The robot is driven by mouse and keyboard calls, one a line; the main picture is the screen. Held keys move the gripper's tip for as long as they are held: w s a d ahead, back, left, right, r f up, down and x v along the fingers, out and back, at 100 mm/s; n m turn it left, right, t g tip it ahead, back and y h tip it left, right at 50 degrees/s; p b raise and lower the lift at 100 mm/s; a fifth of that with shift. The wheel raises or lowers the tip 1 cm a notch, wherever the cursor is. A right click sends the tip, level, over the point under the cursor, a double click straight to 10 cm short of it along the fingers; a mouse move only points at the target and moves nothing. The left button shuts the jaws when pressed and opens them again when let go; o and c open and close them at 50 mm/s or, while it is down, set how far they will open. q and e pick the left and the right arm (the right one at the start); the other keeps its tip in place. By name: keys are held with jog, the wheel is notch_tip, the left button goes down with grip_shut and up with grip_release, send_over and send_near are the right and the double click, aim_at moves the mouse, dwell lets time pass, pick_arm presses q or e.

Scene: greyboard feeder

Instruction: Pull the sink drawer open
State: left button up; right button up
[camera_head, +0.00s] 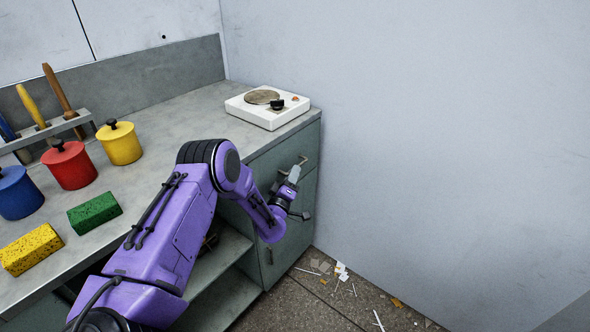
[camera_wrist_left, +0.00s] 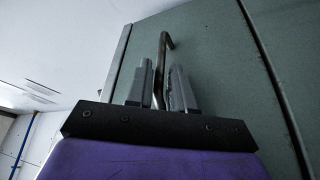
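The grey-green drawer front (camera_head: 268,161) is at the right end of the counter, under the white device, and looks flush with the cabinet. Its bar handle (camera_head: 303,160) sticks out near the top. My left gripper (camera_head: 294,174) is at this handle. In the left wrist view, the bent metal handle (camera_wrist_left: 163,60) stands between the two grey fingers of the gripper (camera_wrist_left: 161,88). The fingers are close together and look shut on it, with little gap showing. My purple forearm hides part of the cabinet front. My right gripper is out of view.
On the counter (camera_head: 150,165) stand red (camera_head: 69,166), yellow (camera_head: 119,144) and blue (camera_head: 17,194) canisters, with green (camera_head: 95,212) and yellow (camera_head: 31,249) sponges. A white device (camera_head: 250,111) sits above the drawer. A wall stands close right. Litter (camera_head: 341,271) lies on the floor.

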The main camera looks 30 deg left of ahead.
pick_arm(q)
jog(key=shift+x, duration=1.55)
grip_shut()
jog(key=shift+d, duration=0.1)
jog(key=s+d+b, duration=0.2)
jog(key=d+b, duration=0.1)
jog(key=d, duration=2.3)
jog(key=shift+d, duration=0.15)
jog(key=shift+s+f, duration=0.1)
jog(key=shift+f, duration=0.05)
grip_release()
